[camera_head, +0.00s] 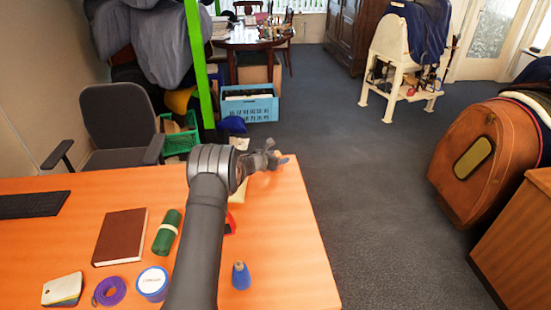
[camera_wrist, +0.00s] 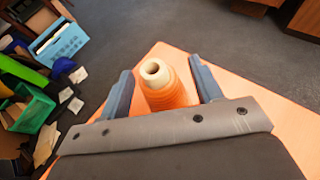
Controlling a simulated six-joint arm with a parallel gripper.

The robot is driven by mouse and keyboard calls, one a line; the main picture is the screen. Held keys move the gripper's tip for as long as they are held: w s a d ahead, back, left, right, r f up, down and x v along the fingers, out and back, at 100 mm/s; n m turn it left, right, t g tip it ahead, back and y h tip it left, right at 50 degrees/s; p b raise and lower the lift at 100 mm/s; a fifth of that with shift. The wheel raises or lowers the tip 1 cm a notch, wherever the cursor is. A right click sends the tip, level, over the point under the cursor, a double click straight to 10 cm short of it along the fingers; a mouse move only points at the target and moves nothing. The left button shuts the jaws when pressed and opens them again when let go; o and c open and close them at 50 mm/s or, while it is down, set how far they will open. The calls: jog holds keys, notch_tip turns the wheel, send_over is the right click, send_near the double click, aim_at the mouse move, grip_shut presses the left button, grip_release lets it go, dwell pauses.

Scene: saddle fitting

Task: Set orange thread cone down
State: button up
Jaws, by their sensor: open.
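The orange thread cone (camera_wrist: 170,96) stands between the two fingers of my gripper (camera_wrist: 162,70) in the wrist view, its pale hollow top facing the camera. The fingers are open, one on each side, with a visible gap to the cone. The cone appears to stand on the orange table (camera_wrist: 228,78) near a corner; its base is hidden by my gripper. In the head view my gripper (camera_head: 268,158) is over the far right corner of the table, and the cone is mostly hidden there.
A blue thread cone (camera_head: 241,276) stands near the table's front. A lidded tub (camera_head: 153,283), purple tape roll (camera_head: 110,291), green roll (camera_head: 167,232), brown book (camera_head: 120,237) and keyboard (camera_head: 33,204) lie left of my arm. A red object (camera_head: 230,223) is partly hidden. The right tabletop is clear.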

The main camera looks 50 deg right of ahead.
jog(key=shift+r, duration=0.2)
jog(key=v, duration=1.2)
jog(key=shift+f, duration=0.15)
jog(key=x, duration=1.2)
jog(key=shift+d+f, duration=0.1)
jog(key=shift+f, duration=0.1)
jog(key=shift+r, duration=1.3)
